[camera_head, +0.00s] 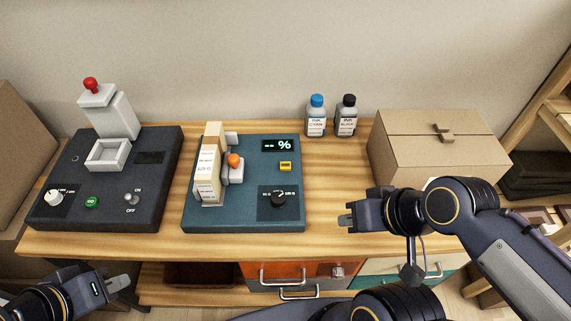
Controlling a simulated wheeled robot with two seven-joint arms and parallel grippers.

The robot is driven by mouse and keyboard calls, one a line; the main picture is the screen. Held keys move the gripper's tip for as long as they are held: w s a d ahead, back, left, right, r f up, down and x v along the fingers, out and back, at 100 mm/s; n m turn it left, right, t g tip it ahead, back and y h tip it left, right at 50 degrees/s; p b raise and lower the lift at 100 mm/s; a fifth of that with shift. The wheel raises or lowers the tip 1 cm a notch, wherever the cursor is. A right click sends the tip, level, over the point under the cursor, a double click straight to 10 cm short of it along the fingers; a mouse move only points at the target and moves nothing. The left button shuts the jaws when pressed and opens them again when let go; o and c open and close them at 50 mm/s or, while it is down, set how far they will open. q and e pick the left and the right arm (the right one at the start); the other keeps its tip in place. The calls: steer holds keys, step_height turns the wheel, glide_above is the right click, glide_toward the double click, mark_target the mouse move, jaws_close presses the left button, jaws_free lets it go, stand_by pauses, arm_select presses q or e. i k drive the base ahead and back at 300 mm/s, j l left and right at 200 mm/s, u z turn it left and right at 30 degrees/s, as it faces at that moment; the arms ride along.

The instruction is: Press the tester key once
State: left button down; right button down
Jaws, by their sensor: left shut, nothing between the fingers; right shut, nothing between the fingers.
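The teal tester (240,215) lies on the wooden table, with a display (284,146) reading "-- %". A small yellow key (285,166) sits below the display, and a black dial (278,199) is nearer the front. My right gripper (345,218) is shut and empty, to the right of the tester and apart from it, its fingers pointing left. My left gripper (126,281) is shut and empty at the lower left, in front of the table edge and well away from the tester.
On the tester's left side are a beige block (208,172) and an orange ball-topped lever (234,160). A dark press unit (155,172) with a red knob stands at the left. Ink bottles (316,117) and a cardboard box (435,145) stand behind right.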

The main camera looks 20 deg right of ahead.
mark_target(286, 166)
steer(key=i+j+z, duration=0.15)
steer(key=j, duration=0.65)
steer(key=j+z, duration=0.15)
steer(key=j, duration=0.65)
